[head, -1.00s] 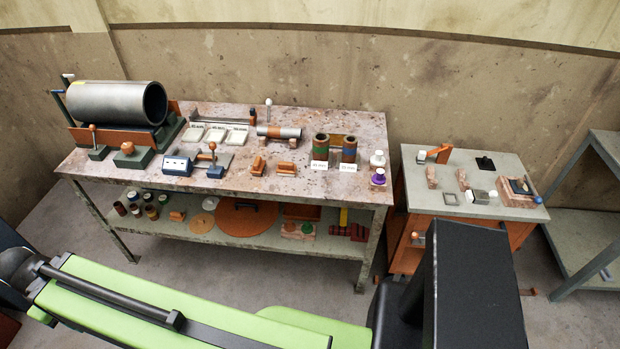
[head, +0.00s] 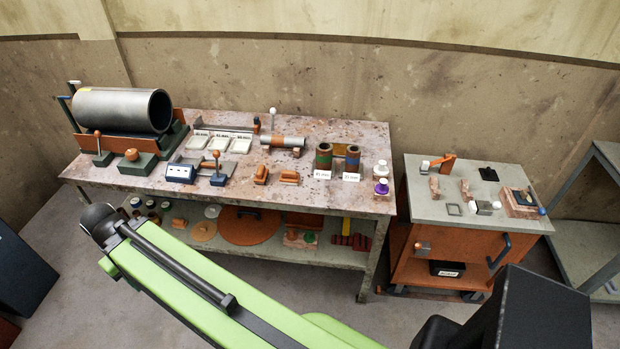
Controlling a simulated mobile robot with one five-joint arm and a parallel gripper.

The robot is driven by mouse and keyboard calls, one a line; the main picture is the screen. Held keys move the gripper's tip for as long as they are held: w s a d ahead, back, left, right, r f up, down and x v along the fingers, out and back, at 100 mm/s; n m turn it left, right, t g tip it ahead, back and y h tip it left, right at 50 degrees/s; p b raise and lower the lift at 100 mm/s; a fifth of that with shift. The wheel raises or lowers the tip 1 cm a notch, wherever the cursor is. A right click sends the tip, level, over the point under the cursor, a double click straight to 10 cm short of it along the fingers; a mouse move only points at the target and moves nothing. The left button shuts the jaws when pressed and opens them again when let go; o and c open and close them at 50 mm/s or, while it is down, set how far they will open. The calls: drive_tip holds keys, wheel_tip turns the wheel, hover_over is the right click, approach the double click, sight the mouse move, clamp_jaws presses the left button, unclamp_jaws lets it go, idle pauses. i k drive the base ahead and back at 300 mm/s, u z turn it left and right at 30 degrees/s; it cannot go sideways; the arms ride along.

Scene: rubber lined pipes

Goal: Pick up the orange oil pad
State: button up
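I cannot tell for sure which orange thing is the oil pad. Two small orange blocks stand side by side on the workbench top, a left orange block (head: 262,174) and a right orange block (head: 289,177). A small orange piece (head: 179,223) lies on the bench's lower shelf, partly hidden near my green arm. My arm crosses the lower part of the head view, in front of the bench. My gripper is not in view.
The workbench (head: 335,198) carries a large grey pipe (head: 122,109) at left, white trays, and two banded cylinders at right. A large orange disc (head: 250,226) lies on its lower shelf. An orange cabinet (head: 440,254) stands to the right. Floor shows between them.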

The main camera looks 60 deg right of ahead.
sight(292, 177)
drive_tip(key=z, duration=0.5)
drive_tip(key=i, duration=1)
drive_tip(key=u, duration=0.1)
